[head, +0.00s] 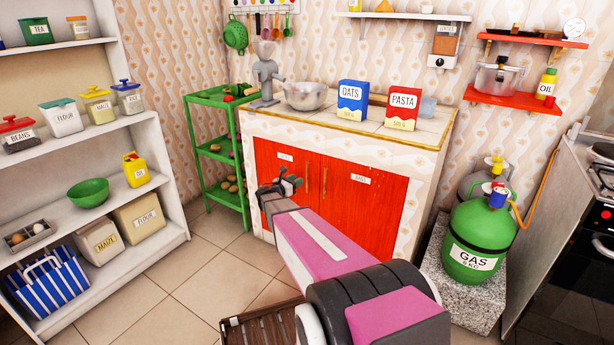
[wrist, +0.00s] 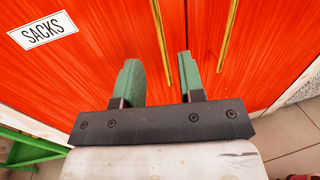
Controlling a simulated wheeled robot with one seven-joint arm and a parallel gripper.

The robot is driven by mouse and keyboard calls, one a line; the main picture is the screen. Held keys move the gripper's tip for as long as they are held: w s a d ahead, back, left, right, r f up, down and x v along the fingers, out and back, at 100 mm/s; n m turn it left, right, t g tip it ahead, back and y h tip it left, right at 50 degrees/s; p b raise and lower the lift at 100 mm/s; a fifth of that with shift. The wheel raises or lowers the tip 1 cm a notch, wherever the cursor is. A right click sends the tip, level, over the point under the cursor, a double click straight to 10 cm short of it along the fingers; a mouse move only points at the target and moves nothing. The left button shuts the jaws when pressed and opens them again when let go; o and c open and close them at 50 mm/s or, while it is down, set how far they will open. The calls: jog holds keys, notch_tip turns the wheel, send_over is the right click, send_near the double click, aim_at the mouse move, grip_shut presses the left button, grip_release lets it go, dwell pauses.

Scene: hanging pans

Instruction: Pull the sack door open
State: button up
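The sack door (head: 270,163) is the left red door of the low tiled cabinet and looks closed. Its "SACKS" label (wrist: 43,31) reads clearly in the wrist view. Its thin gold upright handle (wrist: 161,45) appears between my fingers in that view; I cannot tell whether they touch it. In the head view the handle (head: 306,177) is right of my gripper (head: 281,187). In the wrist view my gripper (wrist: 158,65) is open, its two green fingers apart and pointing at the door.
The right red door (head: 370,205) has its own gold handle (wrist: 228,36) close by. A green rack (head: 216,150) stands left of the cabinet. A green gas bottle (head: 474,240) stands on a stone block at right. A brown slatted item (head: 262,328) lies below my arm. Tiled floor is clear at left.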

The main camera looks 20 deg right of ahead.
aim_at(307, 174)
jog(key=x, duration=0.7)
jog(key=shift+w+d, duration=0.1)
jog(key=shift+d, duration=0.3)
grip_shut()
